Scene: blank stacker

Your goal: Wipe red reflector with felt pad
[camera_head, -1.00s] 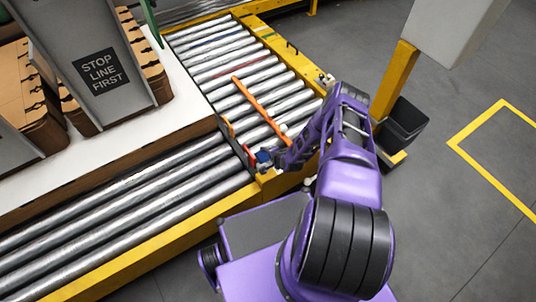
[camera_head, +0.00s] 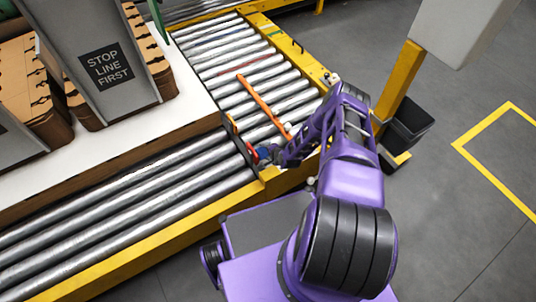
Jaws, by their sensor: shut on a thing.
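My gripper (camera_head: 266,154) is at the end of my purple arm, low over the yellow conveyor edge. It is shut on a small blue thing, which looks like the felt pad (camera_head: 262,152). A small red patch (camera_head: 249,147), likely the red reflector, is on the dark upright plate just left of the gripper. The pad is very close to it; I cannot tell whether they touch. The fingers are small and partly hidden by my wrist.
An orange bar (camera_head: 262,104) lies slantwise over the rollers (camera_head: 235,73) behind the gripper. A white ledge (camera_head: 150,125) with cardboard stacks and a grey "STOP LINE FIRST" panel (camera_head: 103,64) is at left. A yellow post (camera_head: 397,80) and black bin (camera_head: 408,121) stand at right.

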